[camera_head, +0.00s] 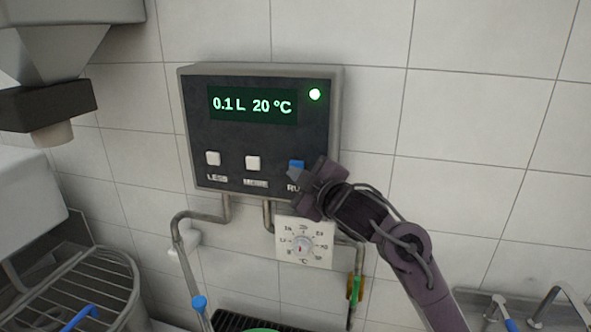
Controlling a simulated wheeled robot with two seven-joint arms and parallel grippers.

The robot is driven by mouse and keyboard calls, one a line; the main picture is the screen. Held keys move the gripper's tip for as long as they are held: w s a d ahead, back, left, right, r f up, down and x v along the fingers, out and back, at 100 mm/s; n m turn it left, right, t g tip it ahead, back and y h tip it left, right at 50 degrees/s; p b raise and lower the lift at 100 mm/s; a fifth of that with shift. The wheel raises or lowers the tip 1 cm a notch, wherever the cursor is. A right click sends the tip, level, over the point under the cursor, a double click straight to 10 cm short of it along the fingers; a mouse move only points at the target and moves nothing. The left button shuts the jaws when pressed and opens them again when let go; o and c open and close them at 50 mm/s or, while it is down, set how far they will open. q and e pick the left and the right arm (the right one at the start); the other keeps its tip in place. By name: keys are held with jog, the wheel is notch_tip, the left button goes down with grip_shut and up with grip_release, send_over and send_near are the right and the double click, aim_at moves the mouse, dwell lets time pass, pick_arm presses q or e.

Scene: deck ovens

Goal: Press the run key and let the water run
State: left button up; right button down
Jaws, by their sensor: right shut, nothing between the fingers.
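A dark control panel (235,142) in a grey housing is fixed to the tiled wall. Its display (252,105) reads 0.1 L and 20 °C in green, and a round green light (315,94) glows at its upper right. Below are a white LESS key (213,158), a white MORE key (253,163) and a blue run key (296,165). My right gripper (309,178) is shut and empty at the run key, covering part of it and of its label. I cannot tell whether it touches the key. My left gripper is not in view.
A white temperature dial (304,243) is below the panel, close under my right gripper. Metal pipes (207,217) run down from the panel. A wire rack (90,285) and a dark-collared machine (48,105) stand at left. The wall at right is clear above taps (556,298).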

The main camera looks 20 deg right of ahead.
jog(key=shift+s+a, duration=0.4)
jog(key=shift+s, duration=0.25)
jog(key=shift+f, duration=0.1)
jog(key=shift+s+a+b, duration=0.2)
jog(key=shift+s+a, duration=0.5)
jog(key=shift+s, duration=0.35)
jog(key=shift+s+a+b, duration=0.15)
jog(key=shift+s+a, duration=0.55)
jog(key=shift+s, duration=0.3)
